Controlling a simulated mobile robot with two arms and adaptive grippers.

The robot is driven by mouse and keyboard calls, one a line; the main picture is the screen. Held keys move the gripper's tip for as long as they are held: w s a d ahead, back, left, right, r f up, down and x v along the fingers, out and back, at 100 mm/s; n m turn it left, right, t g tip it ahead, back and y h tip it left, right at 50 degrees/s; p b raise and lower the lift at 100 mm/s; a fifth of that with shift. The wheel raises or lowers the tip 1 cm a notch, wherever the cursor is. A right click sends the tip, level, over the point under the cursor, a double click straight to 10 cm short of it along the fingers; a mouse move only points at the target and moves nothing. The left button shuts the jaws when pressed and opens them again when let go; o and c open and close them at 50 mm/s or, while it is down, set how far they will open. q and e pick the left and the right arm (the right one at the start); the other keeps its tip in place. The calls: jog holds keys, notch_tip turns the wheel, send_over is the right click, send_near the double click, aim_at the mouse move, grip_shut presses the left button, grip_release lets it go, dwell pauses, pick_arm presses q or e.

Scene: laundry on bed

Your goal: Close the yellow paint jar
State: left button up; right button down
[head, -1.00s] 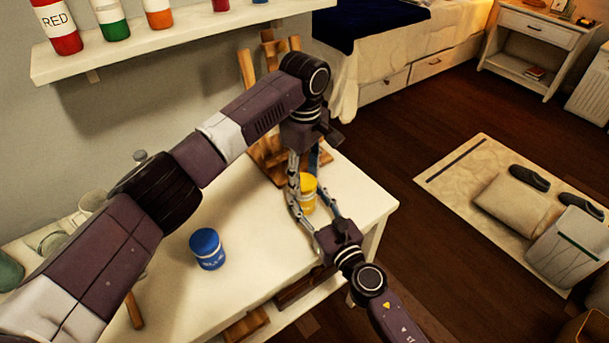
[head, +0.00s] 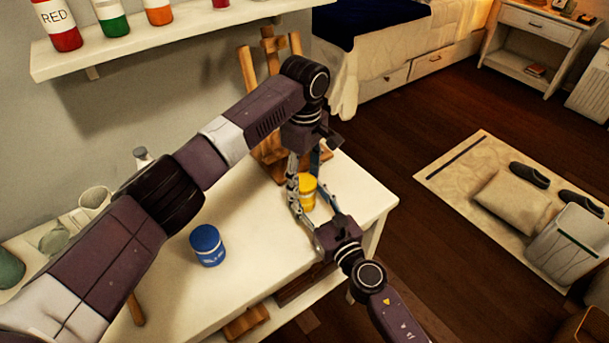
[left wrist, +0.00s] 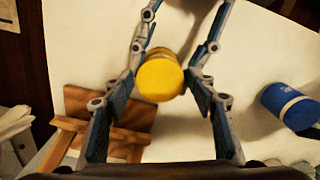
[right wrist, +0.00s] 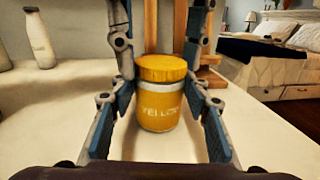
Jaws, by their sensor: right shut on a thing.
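The yellow paint jar (head: 307,190) stands upright on the white table. In the right wrist view the jar (right wrist: 160,103) has its yellow lid (right wrist: 162,68) on top, above a white band. My right gripper (right wrist: 160,120) is shut on the jar body from the side. My left gripper (left wrist: 160,105) points down from above, its fingers open on either side of the lid (left wrist: 160,78). In the head view the left gripper (head: 306,176) and right gripper (head: 313,210) meet around the jar and partly hide it. I cannot tell how tightly the lid sits.
A blue paint jar (head: 208,246) stands on the table (head: 180,290), left of my grippers. A wooden easel (head: 268,65) stands behind the jar. A shelf (head: 180,38) with several paint bottles is on the wall above. The table's right edge is close by.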

pick_arm(q)
jog(key=shift+o, duration=0.5)
jog(key=shift+r, duration=0.1)
jog(key=shift+r, duration=2.2)
jog(key=shift+c, duration=0.4)
jog(key=shift+w+r+n, duration=0.1)
jog(key=shift+r+n, duration=0.6)
jog(key=shift+n, duration=0.3)
notch_tip(320, 180, up, 2)
jog(key=n, duration=0.3)
jog(key=shift+a+r, duration=0.1)
jog(key=shift+r, duration=0.05)
